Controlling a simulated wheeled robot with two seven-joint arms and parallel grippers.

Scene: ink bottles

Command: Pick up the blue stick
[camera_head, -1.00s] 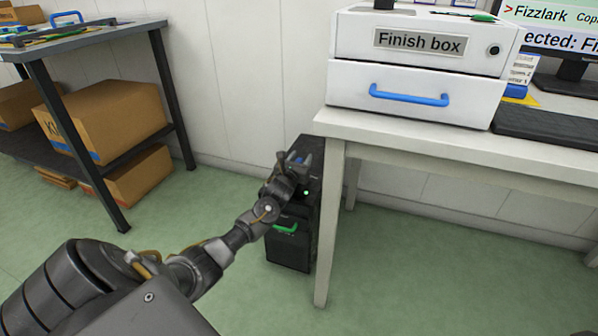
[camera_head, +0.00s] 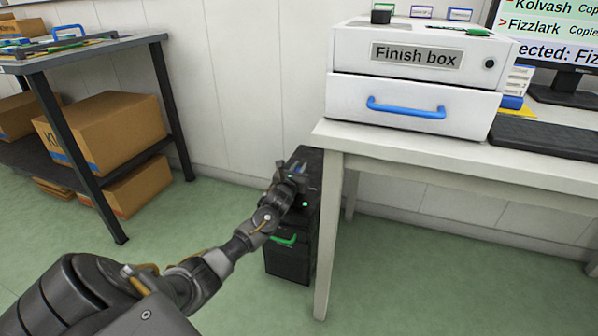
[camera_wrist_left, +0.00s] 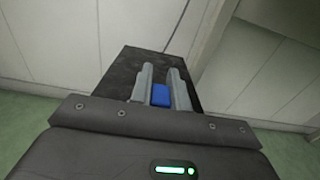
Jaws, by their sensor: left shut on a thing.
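My left gripper (camera_head: 298,170) is over the top of a black cabinet (camera_head: 288,262) beside the white table. In the left wrist view my left gripper (camera_wrist_left: 160,86) is shut on the blue stick (camera_wrist_left: 160,95), whose blue end shows between the two grey fingers. The rest of the stick is hidden. In the head view the stick is too small and covered to make out clearly. I cannot tell whether the stick touches the cabinet top. My right gripper is not in view.
The white table (camera_head: 420,150) stands right of the cabinet, its leg close to my left arm, and carries the Finish box (camera_head: 410,85) and a keyboard (camera_head: 545,133). A dark shelf table (camera_head: 100,45) with cardboard boxes (camera_head: 105,130) stands at left. Green floor between is clear.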

